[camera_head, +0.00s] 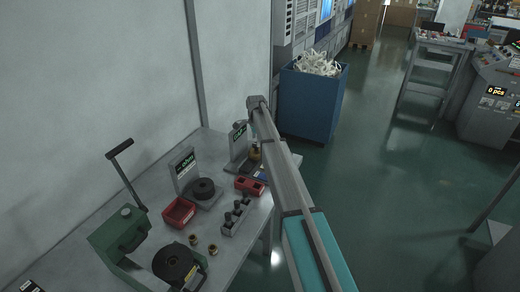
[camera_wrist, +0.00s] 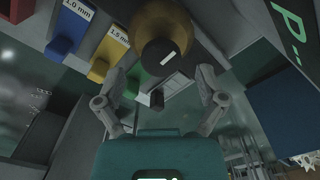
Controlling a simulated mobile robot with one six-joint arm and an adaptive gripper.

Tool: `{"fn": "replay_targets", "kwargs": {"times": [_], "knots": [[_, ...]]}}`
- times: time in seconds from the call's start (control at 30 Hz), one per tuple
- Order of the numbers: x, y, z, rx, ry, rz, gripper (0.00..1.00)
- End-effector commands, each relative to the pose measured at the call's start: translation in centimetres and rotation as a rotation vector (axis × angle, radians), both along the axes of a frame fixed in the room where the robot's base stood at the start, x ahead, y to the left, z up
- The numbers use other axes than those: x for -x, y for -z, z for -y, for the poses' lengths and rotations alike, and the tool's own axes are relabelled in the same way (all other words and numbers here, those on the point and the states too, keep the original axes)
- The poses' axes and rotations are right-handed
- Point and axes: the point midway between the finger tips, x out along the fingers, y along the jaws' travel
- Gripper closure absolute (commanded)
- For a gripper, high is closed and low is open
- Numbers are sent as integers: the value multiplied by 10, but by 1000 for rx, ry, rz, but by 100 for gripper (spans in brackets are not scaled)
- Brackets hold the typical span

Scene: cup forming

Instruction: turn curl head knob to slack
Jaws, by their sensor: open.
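A dark knob (camera_wrist: 158,62) with a white mark on its face sits in front of a round brass-coloured head (camera_wrist: 160,22) in the wrist view. In the head view, the brass head (camera_head: 255,154) shows small at the far end of the bench, partly behind my arm. My gripper (camera_wrist: 159,78) is open, with one finger on each side of the knob and space between. Whether either finger touches the knob cannot be told. A small dark block (camera_wrist: 157,99) shows between the fingers. In the head view my arm mostly hides the gripper.
Blue (camera_wrist: 66,32), yellow (camera_wrist: 103,61) and other coloured pieces with thickness labels lie beside the head. A dark display (camera_wrist: 293,40) with green characters stands at the right. The bench (camera_head: 227,250) also holds red trays (camera_head: 179,212) and a green press (camera_head: 122,232). A blue bin (camera_head: 312,103) stands behind.

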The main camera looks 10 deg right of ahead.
Motion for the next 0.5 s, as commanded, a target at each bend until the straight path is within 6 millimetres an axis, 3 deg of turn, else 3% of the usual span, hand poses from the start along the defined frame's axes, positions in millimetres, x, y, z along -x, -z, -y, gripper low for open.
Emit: {"fn": "replay_targets", "kwargs": {"times": [0.2,0.5], "knots": [[0,19,0,0,0,0,11],[0,26,-1,0,0,0,11]]}}
